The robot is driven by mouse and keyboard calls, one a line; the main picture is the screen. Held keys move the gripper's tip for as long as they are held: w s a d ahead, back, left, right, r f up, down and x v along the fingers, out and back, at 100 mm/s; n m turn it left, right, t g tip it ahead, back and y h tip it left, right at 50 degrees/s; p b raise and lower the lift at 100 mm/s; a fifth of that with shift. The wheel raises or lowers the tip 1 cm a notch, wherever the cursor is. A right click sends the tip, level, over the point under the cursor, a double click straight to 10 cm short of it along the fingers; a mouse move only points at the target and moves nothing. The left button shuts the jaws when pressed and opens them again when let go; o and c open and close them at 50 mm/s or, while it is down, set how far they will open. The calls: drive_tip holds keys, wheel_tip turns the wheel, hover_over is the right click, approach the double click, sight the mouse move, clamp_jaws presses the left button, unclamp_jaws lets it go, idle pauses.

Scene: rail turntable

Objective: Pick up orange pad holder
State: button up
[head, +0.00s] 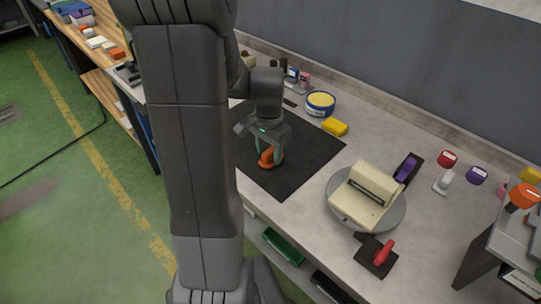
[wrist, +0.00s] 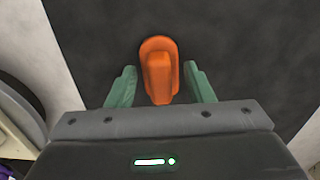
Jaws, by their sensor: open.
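The orange pad holder (head: 267,158) lies on a black mat (head: 310,150) on the workbench. In the wrist view the orange pad holder (wrist: 159,72) has a rounded base with a raised grip along its middle. My gripper (head: 268,150) points down over it, partly hiding it in the head view. In the wrist view my gripper (wrist: 160,88) is open, with one green finger on each side of the holder. Gaps show between the fingers and the holder.
A beige device sits on a round grey turntable (head: 398,217) to the right. A blue-and-yellow tin (head: 320,103) and a yellow block (head: 335,127) stand behind the mat. A black block with a red handle (head: 380,257) lies near the front edge. The mat around the holder is clear.

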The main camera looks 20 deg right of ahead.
sight(269, 151)
drive_tip(key=shift+f, duration=0.25)
clamp_jaws()
drive_tip(key=shift+r, duration=5.05)
drive_tip(key=c, duration=1)
unclamp_jaws()
